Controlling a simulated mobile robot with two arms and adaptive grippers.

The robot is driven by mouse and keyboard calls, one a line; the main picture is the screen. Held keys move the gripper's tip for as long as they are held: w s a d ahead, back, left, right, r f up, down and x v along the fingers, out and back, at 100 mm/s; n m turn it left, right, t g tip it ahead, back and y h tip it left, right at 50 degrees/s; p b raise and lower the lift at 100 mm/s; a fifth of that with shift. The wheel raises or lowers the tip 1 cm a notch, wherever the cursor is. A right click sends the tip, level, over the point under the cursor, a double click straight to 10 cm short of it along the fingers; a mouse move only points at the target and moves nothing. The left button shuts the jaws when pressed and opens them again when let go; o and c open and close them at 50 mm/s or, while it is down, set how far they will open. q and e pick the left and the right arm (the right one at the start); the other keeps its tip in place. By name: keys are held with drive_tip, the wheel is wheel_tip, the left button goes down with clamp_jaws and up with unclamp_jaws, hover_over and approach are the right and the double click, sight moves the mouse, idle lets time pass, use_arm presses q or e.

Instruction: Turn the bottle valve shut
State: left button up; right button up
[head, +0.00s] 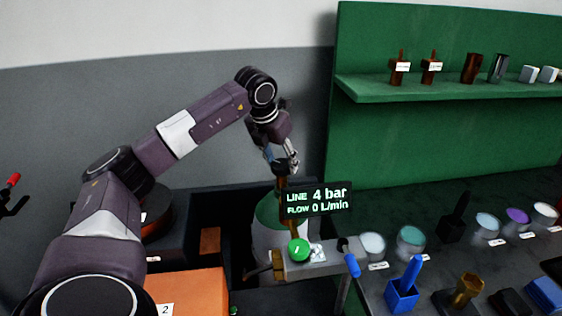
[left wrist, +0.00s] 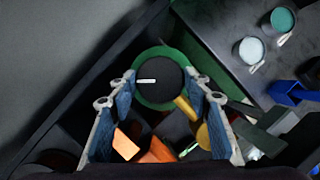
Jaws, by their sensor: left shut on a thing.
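The gas bottle (head: 275,240) has a white body and a green shoulder and stands at the back, left of the display. In the left wrist view its green shoulder (left wrist: 143,96) rings a black round valve knob (left wrist: 160,78) with a white mark. My left gripper (head: 284,166) reaches down above the bottle; its two fingers (left wrist: 166,86) are on either side of the knob, and it is shut on it. In the head view the display and gripper hide most of the valve. A brass outlet (left wrist: 186,108) sticks out beside the knob. My right gripper is out of view.
A display (head: 316,200) reads LINE 4 bar, FLOW 0 L/min. An orange box (head: 190,292) stands front left. The dark bench (head: 400,200) at right holds several cups and tools.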

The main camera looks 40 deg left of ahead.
use_arm(q)
drive_tip(key=m, duration=0.1)
drive_tip(key=m+h, duration=0.1)
drive_tip(key=m, duration=0.1)
drive_tip(key=shift+a+r+m+p, duration=0.1)
drive_tip(key=shift+a+m+p, duration=0.05)
drive_tip(key=shift+m+p, duration=0.2)
drive_tip(key=m+h+p, duration=0.2)
drive_tip(key=m, duration=0.2)
drive_tip(key=shift+r, duration=0.1)
drive_tip(key=shift+w+a+m+g+h+p, duration=0.1)
drive_tip(key=shift+m+g+h+p, duration=0.25)
drive_tip(key=shift+m, duration=0.4)
drive_tip(key=o, duration=1.2)
drive_tip(key=shift+c, duration=0.2)
drive_tip(key=v, duration=1.1)
drive_tip(key=shift+r, duration=0.35)
